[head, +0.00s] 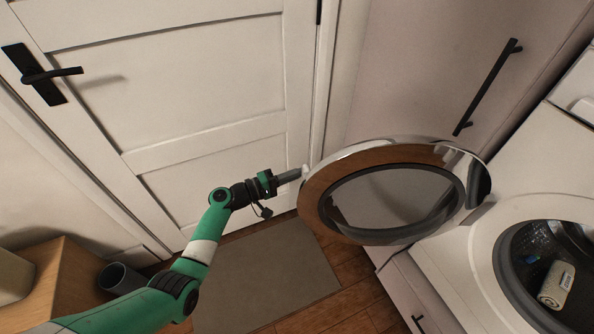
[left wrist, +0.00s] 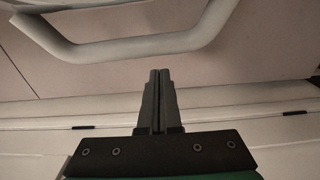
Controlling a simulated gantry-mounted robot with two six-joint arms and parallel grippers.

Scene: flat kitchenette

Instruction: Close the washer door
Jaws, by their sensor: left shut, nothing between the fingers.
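The washer door (head: 395,195) is a round chrome ring with dark glass. It stands wide open, swung out to the left of the white washer (head: 455,250). The washer's drum opening (head: 548,262) is uncovered at the right, with a rolled light cloth (head: 556,284) inside. My left gripper (head: 298,174) is at the door's left edge, fingers pointing at it; I cannot tell whether they touch. In the left wrist view the fingers (left wrist: 158,75) are together and empty, below a pale curved bar (left wrist: 140,48) that seems to belong to the door. My right gripper is not in view.
A white room door (head: 170,100) with a black handle stands behind my left arm. A grey mat (head: 265,280) lies on the wooden floor. A wooden cabinet (head: 65,290) and a dark cylinder (head: 122,279) are at lower left. A tall cabinet with a black handle (head: 488,85) stands behind the washer door.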

